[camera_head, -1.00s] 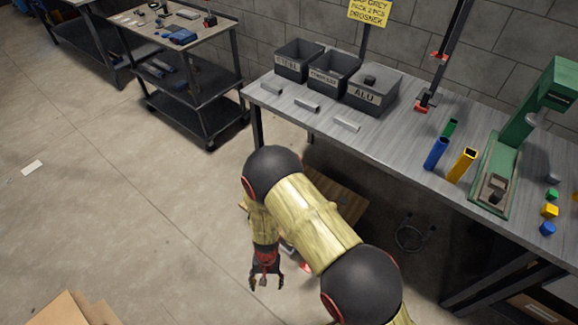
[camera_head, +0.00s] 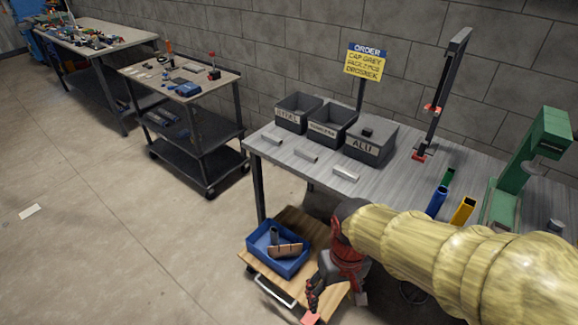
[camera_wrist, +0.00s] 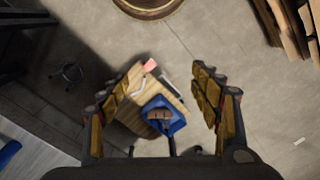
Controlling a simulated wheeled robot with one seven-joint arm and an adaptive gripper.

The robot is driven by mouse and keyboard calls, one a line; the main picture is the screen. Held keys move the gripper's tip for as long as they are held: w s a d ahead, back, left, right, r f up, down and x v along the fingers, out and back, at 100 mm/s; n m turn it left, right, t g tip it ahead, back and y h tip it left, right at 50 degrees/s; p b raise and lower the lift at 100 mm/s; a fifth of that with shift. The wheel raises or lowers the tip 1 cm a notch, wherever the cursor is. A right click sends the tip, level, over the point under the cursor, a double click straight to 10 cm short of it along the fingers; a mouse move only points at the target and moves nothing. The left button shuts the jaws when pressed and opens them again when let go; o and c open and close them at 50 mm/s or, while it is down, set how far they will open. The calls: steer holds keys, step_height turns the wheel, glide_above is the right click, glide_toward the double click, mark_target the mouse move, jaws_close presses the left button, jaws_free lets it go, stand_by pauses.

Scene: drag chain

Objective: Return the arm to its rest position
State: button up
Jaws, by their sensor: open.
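My gripper (camera_head: 335,296) is in the head view at the lower middle, below the workbench's front edge and in front of a low wooden cart. In the wrist view its two fingers stand wide apart with nothing between them (camera_wrist: 164,88). It is open and empty. My arm, in a yellowish sleeve, reaches in from the right edge and hides part of the bench. The wrist view looks down on the floor and the cart.
A wooden cart (camera_head: 290,220) with a blue bin (camera_head: 262,258) stands beside the workbench (camera_head: 400,190). The bench carries three grey boxes, coloured tubes and a green press (camera_head: 530,165). A shelf trolley (camera_head: 205,130) stands behind left.

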steer(key=s+d+r+m+t, duration=0.2)
steer(key=d+r+t, duration=0.3)
steer(key=d+r, duration=0.4)
steer(key=shift+s+r+t+h, duration=0.3)
steer(key=shift+s+r+t, duration=0.15)
steer(key=shift+r, duration=2.6)
